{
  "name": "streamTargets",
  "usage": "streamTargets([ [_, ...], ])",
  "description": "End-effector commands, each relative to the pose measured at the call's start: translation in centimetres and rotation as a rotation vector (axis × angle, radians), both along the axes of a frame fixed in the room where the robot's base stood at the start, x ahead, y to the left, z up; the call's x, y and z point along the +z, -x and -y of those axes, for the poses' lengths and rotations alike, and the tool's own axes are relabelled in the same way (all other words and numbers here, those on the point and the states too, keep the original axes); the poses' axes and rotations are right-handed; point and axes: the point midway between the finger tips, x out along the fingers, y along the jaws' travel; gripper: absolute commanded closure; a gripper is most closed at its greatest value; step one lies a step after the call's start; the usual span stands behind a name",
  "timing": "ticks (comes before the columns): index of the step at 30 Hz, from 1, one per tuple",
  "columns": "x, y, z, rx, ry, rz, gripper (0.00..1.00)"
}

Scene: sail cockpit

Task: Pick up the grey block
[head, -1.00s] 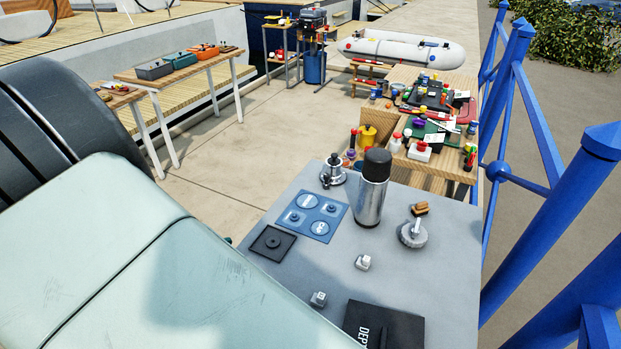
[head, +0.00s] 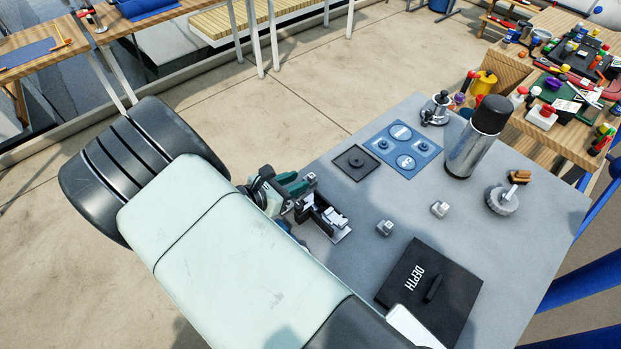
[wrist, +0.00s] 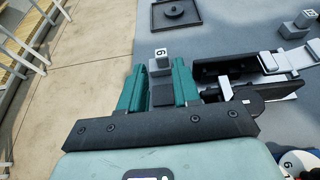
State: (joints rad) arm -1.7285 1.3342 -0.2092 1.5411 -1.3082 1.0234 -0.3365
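A small grey block (head: 310,180) with a raised, numbered cap sits at the left edge of the grey table (head: 345,262). In the wrist view the block (wrist: 160,67) shows at the tips of my gripper (wrist: 160,70), between its two teal fingers. The fingers are open, with a gap visible on each side of the block. In the head view my gripper (head: 291,188) reaches in from the left, partly hidden by my arm. Two similar grey blocks stand further right, one nearer (head: 385,228) and one farther (head: 439,208).
A black-and-white hinged device (head: 322,216) stands close beside my gripper. A black square plate (head: 355,162), blue panel (head: 403,148), steel flask (head: 477,140), grey knob (head: 502,200) and black DEPTH cover (head: 425,300) are on the table. Bare tabletop lies around the middle blocks.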

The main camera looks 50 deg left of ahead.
Motion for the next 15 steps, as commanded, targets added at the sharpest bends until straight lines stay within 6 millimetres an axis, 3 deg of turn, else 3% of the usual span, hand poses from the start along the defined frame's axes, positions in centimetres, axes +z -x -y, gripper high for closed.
streamTargets([
  [6,-1.2,-3.2,0.2,-0.003,0.001,0.002,0.68],
  [14,-1.4,-3.6,0.1,0.000,0.000,0.000,0.68],
  [15,-1.4,-3.6,0.1,0.000,0.000,0.000,0.74],
])
